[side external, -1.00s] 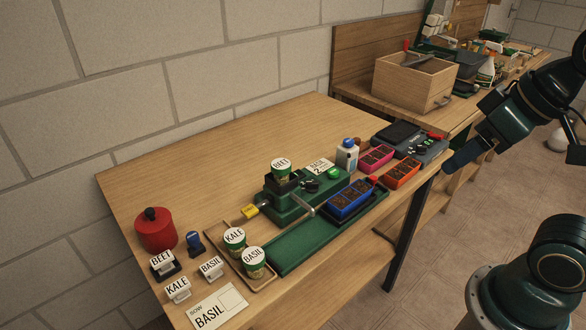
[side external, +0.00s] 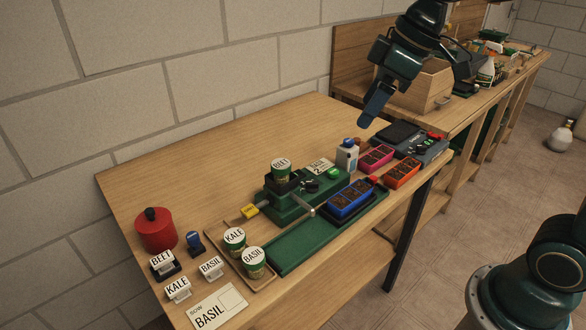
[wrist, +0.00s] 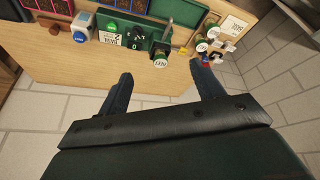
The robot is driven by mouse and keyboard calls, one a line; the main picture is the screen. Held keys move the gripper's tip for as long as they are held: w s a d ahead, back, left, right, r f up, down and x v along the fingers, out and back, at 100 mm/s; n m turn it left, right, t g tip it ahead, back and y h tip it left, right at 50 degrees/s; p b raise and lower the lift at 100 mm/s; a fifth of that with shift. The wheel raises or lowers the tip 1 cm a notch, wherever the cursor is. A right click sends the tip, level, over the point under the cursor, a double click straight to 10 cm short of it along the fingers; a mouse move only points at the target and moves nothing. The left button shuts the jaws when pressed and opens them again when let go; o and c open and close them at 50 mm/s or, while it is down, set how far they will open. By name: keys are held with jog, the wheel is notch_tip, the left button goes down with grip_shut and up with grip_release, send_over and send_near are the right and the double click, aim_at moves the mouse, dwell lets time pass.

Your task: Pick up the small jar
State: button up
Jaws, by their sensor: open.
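Several small green jars with white labelled lids are on the bench. The BEET jar (side external: 281,169) stands upright on the green seeder device (side external: 290,203). The KALE jar (side external: 235,241) and the BASIL jar (side external: 253,262) stand side by side in a shallow wooden tray (side external: 262,286). In the wrist view the BEET jar (wrist: 159,58) shows beyond my fingers. My gripper (side external: 370,119) is raised above the far right part of the bench, well away from the jars. In the wrist view my gripper (wrist: 161,78) has its two fingers wide apart, with nothing between them.
A card reading SOW BASIL (side external: 217,308) lies at the front left. A red pot (side external: 156,229) and small name tags stand near it.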

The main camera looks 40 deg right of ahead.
jog(key=w+a+f+n+y, duration=0.1)
jog(key=w+f+n, duration=0.1)
jog(key=w, duration=0.4)
jog(key=w+a+f+n+g, duration=0.1)
jog(key=w+f+n, duration=0.2)
jog(key=w, duration=0.4)
jog(key=shift+y, duration=0.4)
send_over(282, 163)
jog(key=s+d, duration=0.1)
jog(key=d, duration=0.1)
jog(key=shift+g, duration=0.3)
jog(key=shift+s+a+f, duration=0.1)
jog(key=shift+s+f, duration=0.05)
jog(key=shift+f, duration=3.8)
jog(key=shift+f, duration=0.15)
jog(key=shift+x, duration=2.5)
jog(key=shift+c, duration=0.5)
jog(key=c, duration=1)
